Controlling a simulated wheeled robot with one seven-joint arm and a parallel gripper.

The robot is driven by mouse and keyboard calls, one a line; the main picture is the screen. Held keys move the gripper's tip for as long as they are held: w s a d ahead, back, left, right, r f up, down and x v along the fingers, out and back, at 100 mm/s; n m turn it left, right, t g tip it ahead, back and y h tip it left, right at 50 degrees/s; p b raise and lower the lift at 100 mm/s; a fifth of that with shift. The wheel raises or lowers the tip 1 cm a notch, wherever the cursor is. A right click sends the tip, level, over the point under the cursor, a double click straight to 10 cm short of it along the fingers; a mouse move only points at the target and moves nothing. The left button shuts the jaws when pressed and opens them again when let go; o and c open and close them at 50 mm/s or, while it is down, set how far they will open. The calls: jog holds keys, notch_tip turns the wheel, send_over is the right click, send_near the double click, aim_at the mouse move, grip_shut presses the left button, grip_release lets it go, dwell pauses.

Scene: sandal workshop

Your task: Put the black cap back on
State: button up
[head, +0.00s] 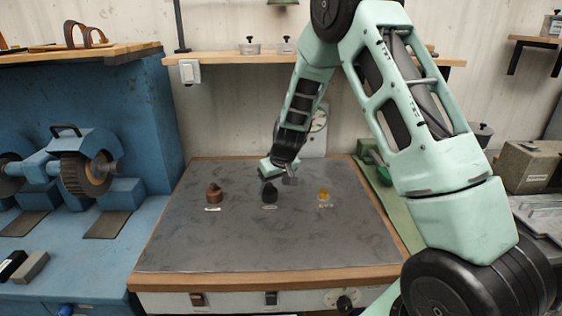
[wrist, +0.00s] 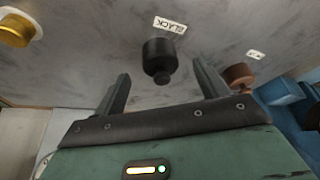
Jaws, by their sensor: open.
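The black cap (head: 269,194), a dark piece with a narrower knob, is upright at the middle of the grey bench top, behind a small label. In the wrist view the black cap (wrist: 159,52) is centred ahead of my gripper, knob toward me, beside a label reading BLACK (wrist: 170,25). My gripper (head: 282,175) is just behind and above it in the head view. In the wrist view my gripper (wrist: 161,82) is open, with a finger to either side of the knob and nothing held. I cannot tell what lies under the black cap.
A brown piece (head: 214,194) is to the left and a yellow piece (head: 323,194) to the right, each with a label. The front of the bench top (head: 260,245) is clear. A blue grinding machine (head: 88,170) is at left; a shelf (head: 235,58) runs behind.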

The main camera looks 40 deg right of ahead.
jog(key=b+v, duration=0.1)
jog(key=v, duration=1.2)
jog(key=shift+s, duration=0.15)
jog(key=shift+a+r, duration=0.1)
jog(key=s+a+n+g+y, duration=0.1)
jog(key=s+a, duration=0.3)
jog(key=a, duration=0.3)
jog(key=s+a+n, duration=0.1)
jog(key=s+a, duration=0.2)
jog(key=a, duration=0.3)
jog(key=s+a+n+g+y, duration=0.1)
jog(key=s+a+n, duration=0.1)
jog(key=s+a, duration=0.35)
jog(key=s+a+n, duration=0.1)
jog(key=s+a, duration=0.2)
jog(key=s, duration=0.3)
jog(key=s+a+n+g, duration=0.1)
jog(key=s+a, duration=0.2)
jog(key=s, duration=0.3)
jog(key=s+a+f+n+g+h, duration=0.1)
jog(key=s+a+n, duration=0.1)
jog(key=s, duration=0.5)
jog(key=shift+a, duration=0.85)
jog(key=shift+f, duration=0.15)
